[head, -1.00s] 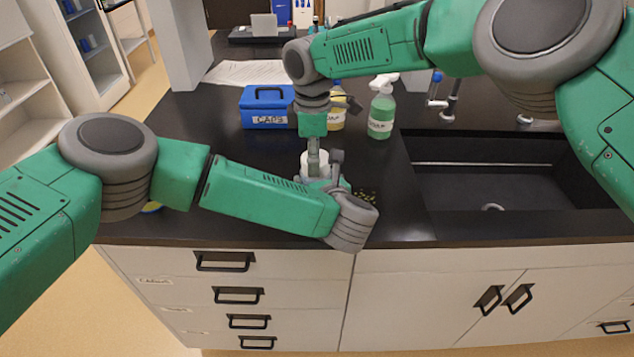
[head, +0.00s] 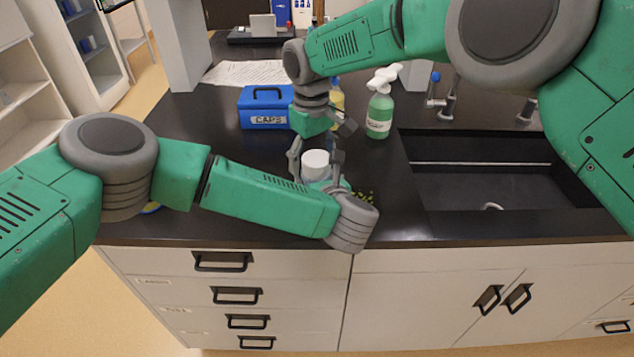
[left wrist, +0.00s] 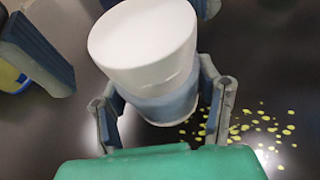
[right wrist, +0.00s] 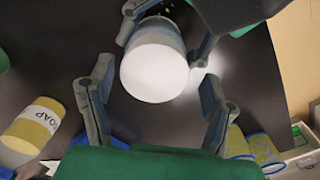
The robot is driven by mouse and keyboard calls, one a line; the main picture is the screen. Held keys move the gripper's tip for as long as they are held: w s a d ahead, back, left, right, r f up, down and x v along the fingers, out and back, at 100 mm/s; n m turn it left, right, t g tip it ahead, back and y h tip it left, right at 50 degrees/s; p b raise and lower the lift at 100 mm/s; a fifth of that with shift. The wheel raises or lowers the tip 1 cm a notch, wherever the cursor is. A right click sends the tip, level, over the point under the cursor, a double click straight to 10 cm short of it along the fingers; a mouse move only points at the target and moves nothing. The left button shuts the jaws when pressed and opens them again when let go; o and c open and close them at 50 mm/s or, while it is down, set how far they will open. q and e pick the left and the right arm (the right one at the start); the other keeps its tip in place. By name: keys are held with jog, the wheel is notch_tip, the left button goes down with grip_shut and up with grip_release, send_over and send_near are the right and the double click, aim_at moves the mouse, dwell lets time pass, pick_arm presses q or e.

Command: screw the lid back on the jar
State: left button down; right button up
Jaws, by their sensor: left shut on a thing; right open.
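The jar has a bluish body (left wrist: 168,105) and stands on the dark counter in my left gripper (head: 326,184), which is shut on its sides. The white lid (head: 315,157) sits on top of the jar and looks slightly tilted in the left wrist view (left wrist: 145,40). Whether its thread is engaged cannot be seen. My right gripper (head: 315,163) is open above the jar, its fingers spread on either side of the lid. In the right wrist view both right fingers stand clear of the lid (right wrist: 154,73).
A blue CAPS box (head: 266,108), a yellow soap bottle (right wrist: 33,130) and a green spray bottle (head: 380,115) stand behind. Yellow-green drops (left wrist: 255,128) lie on the counter beside the jar. The sink (head: 500,180) is to the right.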

pick_arm(q)
jog(key=shift+d, duration=0.2)
pick_arm(e)
jog(key=shift+d+r, duration=0.15)
jog(key=shift+r, duration=0.3)
pick_arm(q)
jog(key=shift+a, duration=0.15)
pick_arm(e)
notch_tip(320, 180, up, 3)
jog(key=shift+r, duration=0.1)
pick_arm(q)
jog(key=shift+a, duration=0.2)
pick_arm(e)
jog(key=shift+a+r, duration=0.2)
jog(key=shift+a, duration=0.1)
pick_arm(q)
jog(key=shift+d, duration=0.15)
pick_arm(e)
jog(key=r+n, duration=0.1)
jog(key=n, duration=0.1)
jog(key=shift+s+r+n, duration=0.1)
jog(key=shift+r+n, duration=0.05)
jog(key=shift+n, duration=0.25)
jog(key=n, duration=0.1)
jog(key=r+n, duration=0.2)
jog(key=shift+w+d+r, duration=0.1)
jog(key=shift+w+d, duration=0.15)
jog(key=shift+d, duration=0.05)
jog(key=shift+f, duration=4.05)
